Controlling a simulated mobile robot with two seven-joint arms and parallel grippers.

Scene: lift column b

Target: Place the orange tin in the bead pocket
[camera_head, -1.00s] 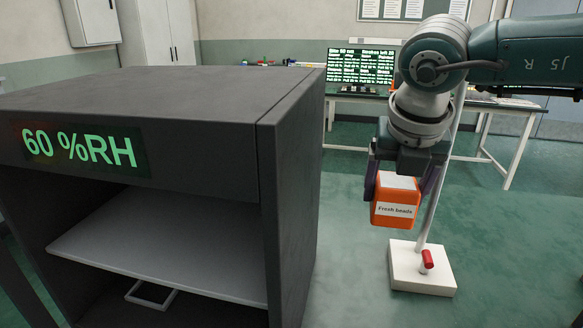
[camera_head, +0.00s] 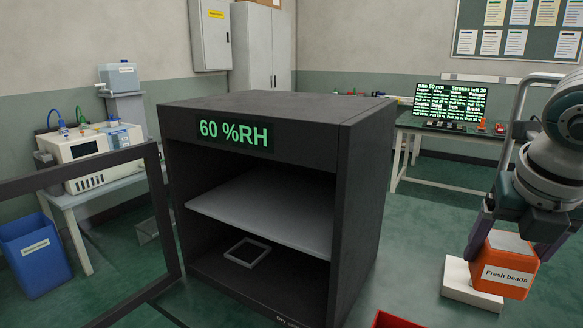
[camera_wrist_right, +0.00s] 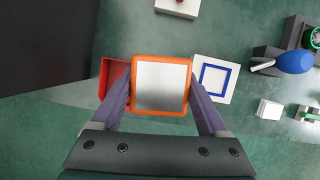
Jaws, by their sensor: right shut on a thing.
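The orange tin (camera_head: 512,245), labelled "Fresh beads", hangs upright in my right gripper (camera_head: 508,258) at the right of the head view. Its two fingers close on opposite sides of it. In the right wrist view the tin (camera_wrist_right: 161,85) shows its pale square top between the fingers (camera_wrist_right: 160,98). A pale square frame (camera_head: 240,245) lies on the bottom floor of the dark open cabinet, under its shelf. It may be the bead pocket, but no label on it is readable. The tin is outside the cabinet, to its right. My left gripper is out of view.
The dark cabinet (camera_head: 365,190) reads "60 %RH"; its door frame (camera_head: 90,172) stands open at left. A grey shelf (camera_head: 265,208) divides it. A white stand base (camera_head: 458,282) and a red container (camera_head: 393,321) are near the tin. A blue-framed white tile (camera_wrist_right: 230,68) lies below.

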